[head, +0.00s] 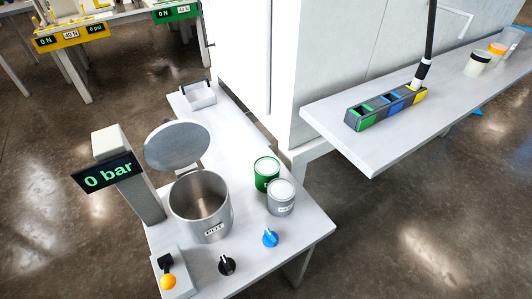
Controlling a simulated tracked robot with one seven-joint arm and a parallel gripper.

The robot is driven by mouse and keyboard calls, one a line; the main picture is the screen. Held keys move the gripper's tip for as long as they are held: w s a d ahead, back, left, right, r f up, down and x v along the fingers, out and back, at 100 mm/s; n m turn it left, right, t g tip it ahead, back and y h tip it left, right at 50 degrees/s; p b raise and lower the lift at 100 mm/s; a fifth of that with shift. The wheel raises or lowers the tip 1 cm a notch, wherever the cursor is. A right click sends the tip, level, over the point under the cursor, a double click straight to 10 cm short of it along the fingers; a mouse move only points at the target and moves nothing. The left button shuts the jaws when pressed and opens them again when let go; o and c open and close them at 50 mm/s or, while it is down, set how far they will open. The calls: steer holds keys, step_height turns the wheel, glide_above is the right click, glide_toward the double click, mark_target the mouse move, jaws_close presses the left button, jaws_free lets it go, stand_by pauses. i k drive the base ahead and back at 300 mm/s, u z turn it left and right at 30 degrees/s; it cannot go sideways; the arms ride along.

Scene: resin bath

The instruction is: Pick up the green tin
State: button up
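The green tin (265,182) stands upright on the white table, with a pale round top. A grey tin (281,205) with a pale top and a small label stands close in front of it, slightly to the right, and hides part of its lower side. The open metal pot (205,210), labelled POT, is to the left of both tins. My gripper is not in view.
The pot's grey lid (178,146) is raised behind it. A pillar display (108,176) reads 0 bar. A blue knob (270,237), a black knob (227,265) and an orange-topped lever (167,281) are at the front. A large white cabinet (240,70) rises behind.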

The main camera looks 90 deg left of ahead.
mark_target(267, 168)
steer(key=k, duration=2.65)
steer(key=u, duration=1.15)
steer(key=i, duration=1)
steer(key=u, duration=0.05)
